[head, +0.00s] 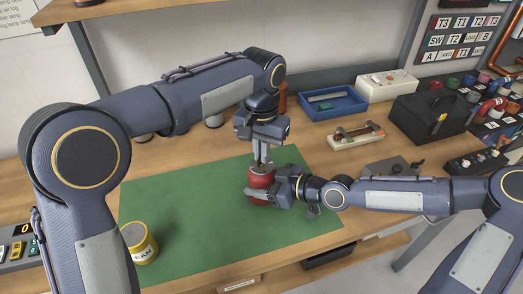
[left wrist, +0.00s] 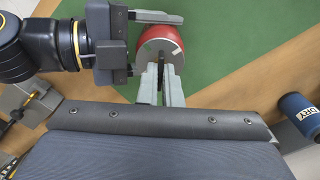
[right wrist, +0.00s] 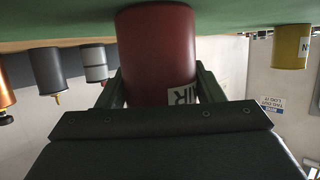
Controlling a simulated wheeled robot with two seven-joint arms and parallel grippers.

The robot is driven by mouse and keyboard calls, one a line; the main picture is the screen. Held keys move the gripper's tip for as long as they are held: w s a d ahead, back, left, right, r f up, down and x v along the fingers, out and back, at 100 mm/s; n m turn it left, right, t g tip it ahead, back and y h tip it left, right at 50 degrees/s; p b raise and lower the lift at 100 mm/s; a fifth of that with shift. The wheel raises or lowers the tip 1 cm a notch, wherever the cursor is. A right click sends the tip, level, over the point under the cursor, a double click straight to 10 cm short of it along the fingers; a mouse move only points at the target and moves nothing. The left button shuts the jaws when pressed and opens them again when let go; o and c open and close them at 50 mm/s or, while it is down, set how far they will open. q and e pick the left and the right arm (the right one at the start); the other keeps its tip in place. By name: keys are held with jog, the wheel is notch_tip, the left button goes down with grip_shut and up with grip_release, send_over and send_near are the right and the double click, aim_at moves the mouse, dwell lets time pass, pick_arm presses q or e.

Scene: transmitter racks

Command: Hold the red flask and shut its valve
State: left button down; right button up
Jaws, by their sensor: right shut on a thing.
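The red flask (head: 261,180) stands upright on the green mat (head: 190,190). In the right wrist view the red flask (right wrist: 157,50) fills the middle, with a white label partly readable as "IR". My right gripper (head: 272,192) is shut around its body from the right. My left gripper (head: 261,160) points straight down over the flask's top. In the left wrist view the fingers of my left gripper (left wrist: 161,88) stand slightly apart at the grey flask top, with a thin dark valve part (left wrist: 160,58) between them. I cannot tell whether they touch it.
A yellow can (head: 139,244) stands at the mat's front left. A blue tray (head: 333,104), a white box (head: 387,85) and a black toolbox (head: 432,118) stand behind to the right. A blue can labelled "DRY" (left wrist: 299,112) shows in the left wrist view. The mat's middle left is clear.

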pick_arm(q)
jog(key=m, duration=0.4)
jog(key=shift+m, duration=0.3)
jog(key=m, duration=0.4)
jog(key=shift+m, duration=0.4)
jog(key=c, duration=1.6)
grip_release()
jog(key=shift+r, duration=0.15)
notch_tip(320, 180, up, 12)
